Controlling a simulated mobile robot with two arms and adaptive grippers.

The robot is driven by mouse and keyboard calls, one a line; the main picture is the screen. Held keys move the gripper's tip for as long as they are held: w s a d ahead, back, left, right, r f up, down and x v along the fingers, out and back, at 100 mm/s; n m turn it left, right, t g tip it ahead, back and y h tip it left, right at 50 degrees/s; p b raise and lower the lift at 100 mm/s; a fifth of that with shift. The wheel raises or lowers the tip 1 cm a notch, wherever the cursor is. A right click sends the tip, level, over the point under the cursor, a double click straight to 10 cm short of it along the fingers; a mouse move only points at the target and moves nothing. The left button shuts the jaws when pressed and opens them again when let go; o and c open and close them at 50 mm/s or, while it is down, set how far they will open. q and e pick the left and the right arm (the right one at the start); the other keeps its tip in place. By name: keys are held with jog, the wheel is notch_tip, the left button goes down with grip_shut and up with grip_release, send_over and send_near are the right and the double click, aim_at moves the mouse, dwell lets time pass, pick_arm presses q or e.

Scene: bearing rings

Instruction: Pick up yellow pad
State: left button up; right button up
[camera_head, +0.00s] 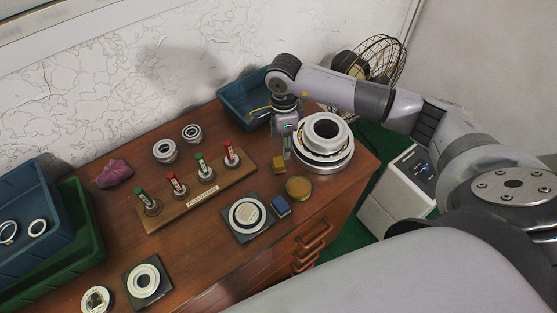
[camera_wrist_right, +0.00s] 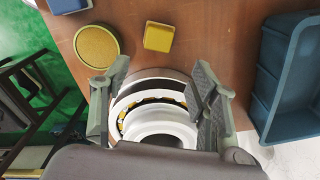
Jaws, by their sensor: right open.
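The yellow pad (camera_head: 279,164) is a small square block lying on the wooden table, left of the large stacked bearing rings. In the right wrist view the yellow pad (camera_wrist_right: 158,37) lies beyond the fingertips, near the top middle. My right gripper (camera_head: 286,152) points down close behind the pad, beside the ring stack. In its wrist view the right gripper (camera_wrist_right: 155,90) has its fingers spread apart, with nothing held between them; the rings show between and below them. My left gripper is not in view.
A round gold tin (camera_head: 298,188) and a blue pad (camera_head: 281,206) lie near the yellow pad. The bearing ring stack (camera_head: 324,147) stands close on the right. A blue bin (camera_head: 236,104) is behind. A wooden rack with red and green pegs (camera_head: 196,197) stands to the left.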

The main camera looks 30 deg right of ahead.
aim_at(278, 161)
notch_tip(278, 161, down, 3)
jog(key=shift+a+r, duration=0.1)
jog(key=f+p, duration=0.1)
jog(key=f, duration=0.1)
jog(key=a+f+p, duration=0.1)
jog(key=f, duration=0.1)
jog(key=shift+s+a+f+p, duration=0.1)
jog(key=shift+a+f+p, duration=0.05)
jog(key=shift+f+p, duration=0.25)
jog(key=shift+f, duration=0.25)
jog(key=shift+c, duration=0.4)
grip_shut()
jog(key=shift+r, duration=0.15)
